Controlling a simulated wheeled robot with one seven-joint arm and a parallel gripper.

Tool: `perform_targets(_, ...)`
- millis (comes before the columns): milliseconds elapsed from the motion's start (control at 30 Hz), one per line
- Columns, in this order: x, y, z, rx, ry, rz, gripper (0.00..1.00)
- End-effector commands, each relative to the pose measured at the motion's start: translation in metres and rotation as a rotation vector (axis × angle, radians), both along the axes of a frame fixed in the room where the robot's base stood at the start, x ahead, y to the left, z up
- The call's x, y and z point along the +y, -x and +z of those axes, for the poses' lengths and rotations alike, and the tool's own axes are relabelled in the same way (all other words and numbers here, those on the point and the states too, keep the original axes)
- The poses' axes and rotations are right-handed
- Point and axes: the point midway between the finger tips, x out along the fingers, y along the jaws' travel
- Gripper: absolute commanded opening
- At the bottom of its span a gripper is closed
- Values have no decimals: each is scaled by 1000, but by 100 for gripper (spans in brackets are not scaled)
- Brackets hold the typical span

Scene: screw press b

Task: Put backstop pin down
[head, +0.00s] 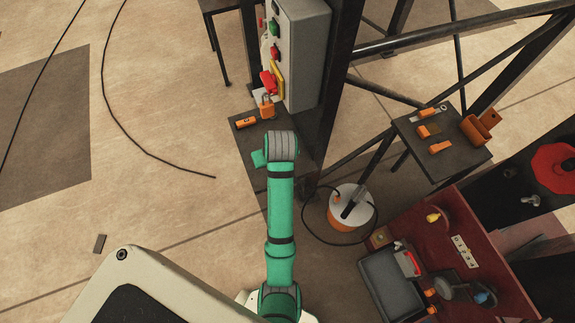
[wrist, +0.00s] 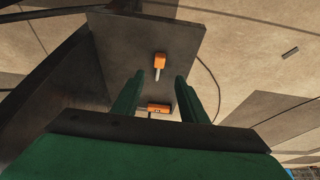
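An orange-headed piece with a pale metal shaft, which looks like the backstop pin (wrist: 160,62), shows against a dark plate (wrist: 115,40) in the wrist view. I cannot tell whether it lies flat. My gripper (wrist: 156,82) has its two green fingers wide apart with nothing between them. The pin shows beyond the fingertips, apart from both. In the head view my gripper (head: 259,158) is over the same plate (head: 240,135), mostly hidden by my wrist, and the pin cannot be made out there.
An orange block with dark marks (head: 245,122) lies on the plate's far end. An orange padlock (head: 267,105) is beside the grey control box (head: 303,50). A dark post (head: 340,80) stands close right of my arm. A side table (head: 440,160) holds orange pieces.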

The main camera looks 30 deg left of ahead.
Motion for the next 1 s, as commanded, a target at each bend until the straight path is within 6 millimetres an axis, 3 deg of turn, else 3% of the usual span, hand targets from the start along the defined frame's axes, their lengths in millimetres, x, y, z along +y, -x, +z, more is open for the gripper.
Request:
perform_targets(200,-3,1,-2,-2,-2,-7,39)
perform_targets(367,-20,7,-23,-35,-31,-65,39)
perform_targets(500,-50,19,-48,-102,-78,-163,39)
perform_targets(700,-96,44,-69,-215,-144,-305,39)
perform_targets(1000,-163,99,-66,-397,-227,-494,39)
